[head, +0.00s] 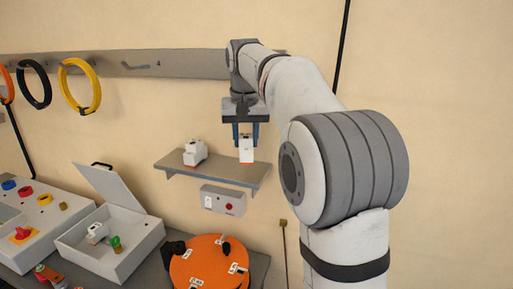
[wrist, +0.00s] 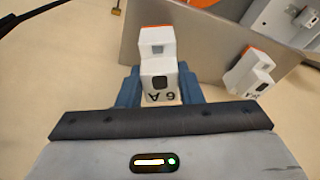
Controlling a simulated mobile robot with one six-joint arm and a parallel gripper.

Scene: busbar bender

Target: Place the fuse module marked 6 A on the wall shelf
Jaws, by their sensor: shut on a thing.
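My gripper (head: 248,142) is shut on a white fuse module (head: 246,154) with an orange base. In the wrist view the module (wrist: 158,65) stands between the blue fingers, and its marking reads 6 A. It is upright over the right part of the grey wall shelf (head: 217,170). In the head view its base is at or just above the shelf top; I cannot tell whether it touches. The shelf also shows in the wrist view (wrist: 205,65).
A second white module (head: 194,153) stands on the shelf's left part, apart from the held one. A grey box (head: 223,200) with a red button is below the shelf. An open-lidded box (head: 120,258) and an orange disc (head: 207,265) are lower down.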

